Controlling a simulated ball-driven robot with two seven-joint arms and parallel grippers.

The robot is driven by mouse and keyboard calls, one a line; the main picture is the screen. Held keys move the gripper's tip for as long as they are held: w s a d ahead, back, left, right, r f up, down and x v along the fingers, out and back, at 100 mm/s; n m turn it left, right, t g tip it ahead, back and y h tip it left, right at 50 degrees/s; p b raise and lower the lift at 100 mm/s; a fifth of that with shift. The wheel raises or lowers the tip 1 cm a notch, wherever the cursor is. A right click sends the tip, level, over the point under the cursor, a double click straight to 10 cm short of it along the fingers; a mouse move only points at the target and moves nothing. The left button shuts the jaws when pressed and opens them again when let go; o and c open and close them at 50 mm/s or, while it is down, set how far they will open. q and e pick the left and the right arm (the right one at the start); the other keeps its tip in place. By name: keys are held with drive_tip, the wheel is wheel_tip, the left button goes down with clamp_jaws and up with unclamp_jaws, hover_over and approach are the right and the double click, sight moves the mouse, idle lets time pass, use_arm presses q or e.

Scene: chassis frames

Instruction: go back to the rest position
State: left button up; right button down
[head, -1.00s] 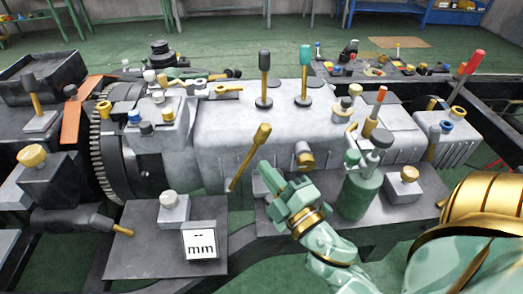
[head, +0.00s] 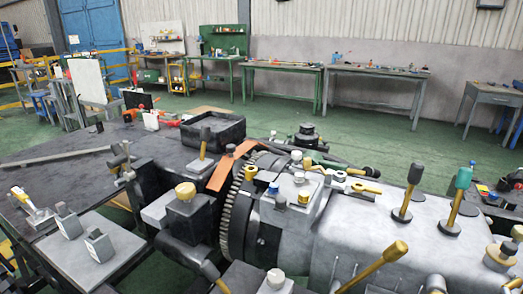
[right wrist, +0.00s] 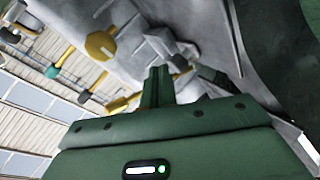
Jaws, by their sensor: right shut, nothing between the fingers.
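My right gripper (right wrist: 158,86) shows in the right wrist view, with its green fingers together and nothing between them. Beyond it in that view are a yellow knob (right wrist: 101,45) and the grey surface of the machinery, tilted. Neither gripper is in the head view now. My left gripper is in no current view.
The grey gearbox housing (head: 385,225) with a toothed ring (head: 232,215) and upright levers fills the lower right of the head view. A dark table (head: 75,170) stands at the left. Green floor (head: 400,140) is open behind, before workbenches (head: 375,75) along the wall.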

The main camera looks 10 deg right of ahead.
drive_tip(key=s+f+g, duration=0.6)
drive_tip(key=s+f, duration=0.1)
drive_tip(key=s, duration=0.3)
drive_tip(key=s+a+f+m+g+y+p, duration=0.1)
drive_tip(key=s+a+f+y+p, duration=0.15)
drive_tip(key=f, duration=0.75)
drive_tip(key=s+a+f+g+y+p, duration=0.1)
drive_tip(key=s+a+f+g, duration=0.15)
drive_tip(key=f, duration=0.65)
use_arm(q)
wheel_tip(320, 180, up, 6)
drive_tip(key=w+p, duration=0.2)
drive_tip(key=p, duration=0.1)
drive_tip(key=shift+w+r+t, duration=0.15)
drive_tip(key=shift+w+t, duration=0.15)
use_arm(e)
drive_tip(key=s+f+m+g, duration=0.1)
drive_tip(key=s+f, duration=0.4)
drive_tip(key=s, duration=0.5)
drive_tip(key=s+f+m+g+y, duration=0.1)
drive_tip(key=s+f+m, duration=0.1)
drive_tip(key=s+f, duration=0.4)
drive_tip(key=s, duration=0.5)
drive_tip(key=shift+s+f, duration=0.15)
drive_tip(key=shift+f, duration=0.1)
